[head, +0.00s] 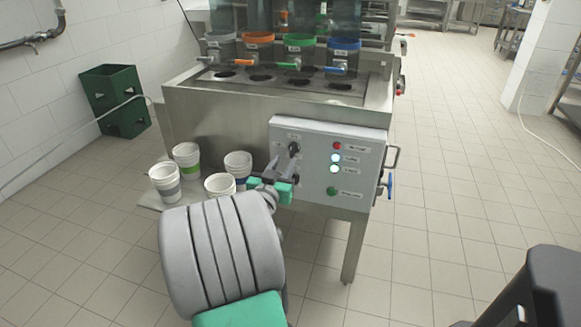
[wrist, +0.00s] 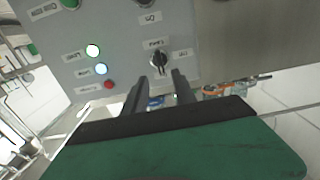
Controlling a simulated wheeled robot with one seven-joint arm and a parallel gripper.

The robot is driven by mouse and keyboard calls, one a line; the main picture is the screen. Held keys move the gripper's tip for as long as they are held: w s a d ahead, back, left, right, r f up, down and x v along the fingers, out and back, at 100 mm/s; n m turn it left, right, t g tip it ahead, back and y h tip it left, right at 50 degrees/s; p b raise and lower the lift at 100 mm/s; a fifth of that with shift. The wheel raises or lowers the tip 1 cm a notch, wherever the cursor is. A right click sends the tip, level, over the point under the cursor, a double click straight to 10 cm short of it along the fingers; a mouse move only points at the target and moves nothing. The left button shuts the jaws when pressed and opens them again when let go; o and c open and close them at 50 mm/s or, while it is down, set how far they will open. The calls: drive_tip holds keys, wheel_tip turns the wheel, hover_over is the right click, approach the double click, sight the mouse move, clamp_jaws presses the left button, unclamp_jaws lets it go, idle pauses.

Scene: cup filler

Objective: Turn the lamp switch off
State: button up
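A grey control panel (head: 323,178) fills the upper wrist view. A black rotary switch (wrist: 158,62) is on it, with small labels around it that are too blurred to read surely. Its handle stands roughly upright in the wrist view. A second black knob (wrist: 147,3) is cut off at the top edge. In the head view, a black switch (head: 293,148) shows on the panel above my gripper (head: 281,168). My gripper also shows in the wrist view (wrist: 161,78). Its fingers are apart, one each side below the rotary switch, with nothing between them. Contact cannot be told.
The panel has a red lamp (head: 336,146), two brightly lit lamps (head: 335,158) and a green button (head: 332,190). Several paper cups (head: 165,182) stand on a shelf left of my gripper. A blue-handled valve (head: 389,186) is right of the panel. The tiled floor at right is mostly free.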

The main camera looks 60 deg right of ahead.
sight(291, 149)
drive_tip(key=d, duration=0.4)
drive_tip(key=w+d, duration=0.1)
drive_tip(key=d, duration=0.2)
drive_tip(key=shift+w+r, duration=0.1)
drive_tip(key=shift+r, duration=0.05)
clamp_jaws()
